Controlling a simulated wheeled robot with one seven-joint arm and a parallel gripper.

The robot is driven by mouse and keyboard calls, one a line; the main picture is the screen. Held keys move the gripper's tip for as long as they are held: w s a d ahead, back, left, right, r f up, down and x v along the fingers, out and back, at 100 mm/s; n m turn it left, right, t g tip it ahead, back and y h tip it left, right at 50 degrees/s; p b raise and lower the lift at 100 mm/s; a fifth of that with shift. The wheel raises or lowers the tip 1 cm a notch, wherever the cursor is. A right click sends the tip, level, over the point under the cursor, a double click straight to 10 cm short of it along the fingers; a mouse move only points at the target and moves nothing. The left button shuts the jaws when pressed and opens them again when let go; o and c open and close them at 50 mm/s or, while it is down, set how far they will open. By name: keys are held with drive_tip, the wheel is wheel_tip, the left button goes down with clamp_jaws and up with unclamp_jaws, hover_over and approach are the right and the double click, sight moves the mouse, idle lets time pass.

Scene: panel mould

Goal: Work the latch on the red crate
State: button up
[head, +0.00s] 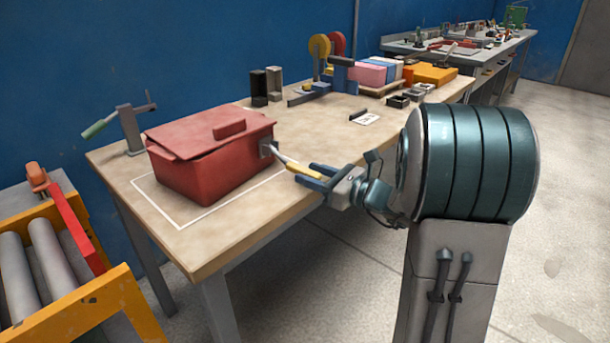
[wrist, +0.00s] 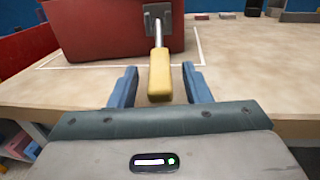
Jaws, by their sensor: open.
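The red crate (head: 205,178) stands on the table inside a white outline, its lid slightly askew with a gap along the front left edge. It also shows in the wrist view (wrist: 100,28). The latch is a grey bracket (head: 266,149) on the crate's right side, with a metal lever ending in a yellow handle (head: 303,171). In the wrist view the yellow handle (wrist: 160,75) points toward me. My gripper (head: 305,178) is open, its blue fingers on either side of the handle's end. In the wrist view my gripper (wrist: 159,88) shows gaps between both fingers and the handle.
The wooden table (head: 240,232) is bare in front of the crate. A green-handled clamp (head: 130,125) stands behind it at left. Dark blocks (head: 259,88), coloured reels and stacked boxes (head: 370,72) lie farther back. A yellow-framed roller stand (head: 65,260) is at lower left.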

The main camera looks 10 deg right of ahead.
sight(293, 162)
drive_tip(key=shift+x, duration=1.2)
clamp_jaws()
drive_tip(key=shift+d+r, duration=0.1)
